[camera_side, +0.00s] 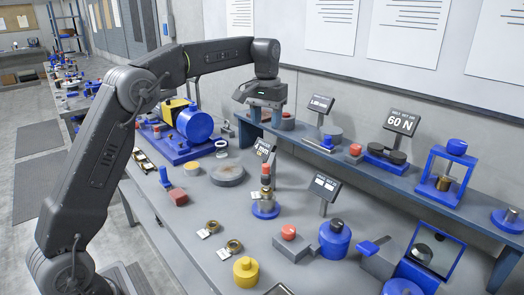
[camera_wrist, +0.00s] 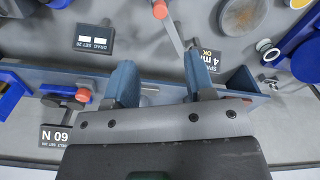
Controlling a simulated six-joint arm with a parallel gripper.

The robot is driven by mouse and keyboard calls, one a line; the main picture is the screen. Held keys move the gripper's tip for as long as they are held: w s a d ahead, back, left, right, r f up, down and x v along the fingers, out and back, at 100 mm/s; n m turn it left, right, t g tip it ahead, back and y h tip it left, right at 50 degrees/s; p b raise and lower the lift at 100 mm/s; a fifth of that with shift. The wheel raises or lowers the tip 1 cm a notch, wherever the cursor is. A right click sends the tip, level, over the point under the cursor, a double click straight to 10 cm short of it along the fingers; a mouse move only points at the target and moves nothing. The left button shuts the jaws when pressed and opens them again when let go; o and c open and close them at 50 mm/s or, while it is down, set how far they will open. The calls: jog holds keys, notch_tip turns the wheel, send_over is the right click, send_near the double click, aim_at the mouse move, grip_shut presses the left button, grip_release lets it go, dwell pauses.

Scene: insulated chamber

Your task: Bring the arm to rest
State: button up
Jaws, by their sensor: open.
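My gripper (camera_side: 266,116) hangs from my arm, pointing down, in the side view. It is above the back part of the grey bench (camera_side: 215,215), close to the left end of the raised shelf (camera_side: 325,155). In the wrist view my gripper (camera_wrist: 160,72) has its two blue-grey fingers spread apart. Nothing shows between them but the shelf and bench well below. My arm is bent at the elbow and reaches over the bench from the left.
A blue motor-like drum (camera_side: 195,125) stands left of the gripper. Small displays on posts, such as one reading 60 N (camera_side: 401,122), rise from the shelf. A red-topped stack on a blue base (camera_side: 265,208) stands below. Posters (camera_side: 330,27) hang on the wall behind.

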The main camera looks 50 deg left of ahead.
jog(key=s+d+r+m+t, duration=0.15)
jog(key=s+d+r, duration=0.25)
jog(key=s, duration=0.4)
jog(key=s+d+f+m+t, duration=0.1)
jog(key=s+d+f, duration=0.1)
jog(key=s, duration=0.6)
jog(key=s+d+f+m+t, duration=0.1)
jog(key=s+d+f, duration=0.1)
jog(key=s, duration=0.5)
jog(key=s+d+f+m+t, duration=0.1)
jog(key=s+d+f+t, duration=0.1)
jog(key=s, duration=0.6)
jog(key=shift+s+d+f, duration=0.3)
jog(key=shift+d+f, duration=0.2)
jog(key=shift+f, duration=0.35)
